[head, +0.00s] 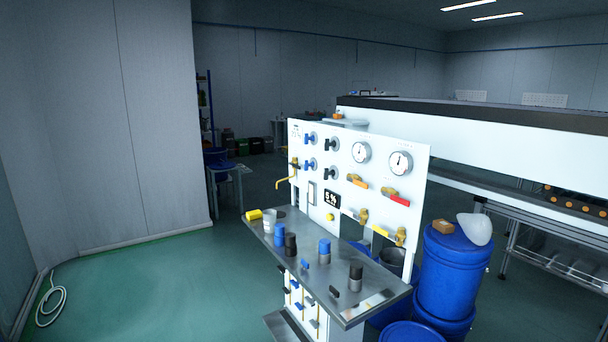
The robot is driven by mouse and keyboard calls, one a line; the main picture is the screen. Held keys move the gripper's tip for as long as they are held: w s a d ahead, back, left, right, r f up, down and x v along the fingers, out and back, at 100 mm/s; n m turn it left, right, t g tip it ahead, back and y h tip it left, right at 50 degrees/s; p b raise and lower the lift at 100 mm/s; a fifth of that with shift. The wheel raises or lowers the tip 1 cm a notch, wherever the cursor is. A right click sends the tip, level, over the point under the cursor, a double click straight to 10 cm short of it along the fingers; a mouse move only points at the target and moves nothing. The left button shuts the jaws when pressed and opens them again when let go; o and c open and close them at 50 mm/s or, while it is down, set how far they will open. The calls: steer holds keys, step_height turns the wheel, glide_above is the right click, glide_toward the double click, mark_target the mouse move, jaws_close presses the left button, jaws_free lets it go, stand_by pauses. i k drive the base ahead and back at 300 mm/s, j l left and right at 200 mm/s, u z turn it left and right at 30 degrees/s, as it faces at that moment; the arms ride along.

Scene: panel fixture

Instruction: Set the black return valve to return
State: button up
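A white upright panel (379,150) stands in the middle of the head view, with a metal shelf (325,292) along its front. Two black knobs (331,145) (331,174) sit one above the other on the panel, right of two blue knobs (310,138). Below the shelf are several small valves with blue or black handles (309,301), partly hidden by the shelf. I cannot tell which black handle is the return valve, nor read its setting; labels are too small. My gripper is not in view.
Blue and black cylinders (324,252) and a white cup (269,222) stand on the shelf. Gauges (400,163) and yellow, orange and red-handled valves (397,199) are on the panel. Blue drums (452,275) stand at right. Green floor (150,285) is clear at left, except a coiled hose (50,304).

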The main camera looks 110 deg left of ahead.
mark_target(327, 173)
steer(key=u, duration=3.65)
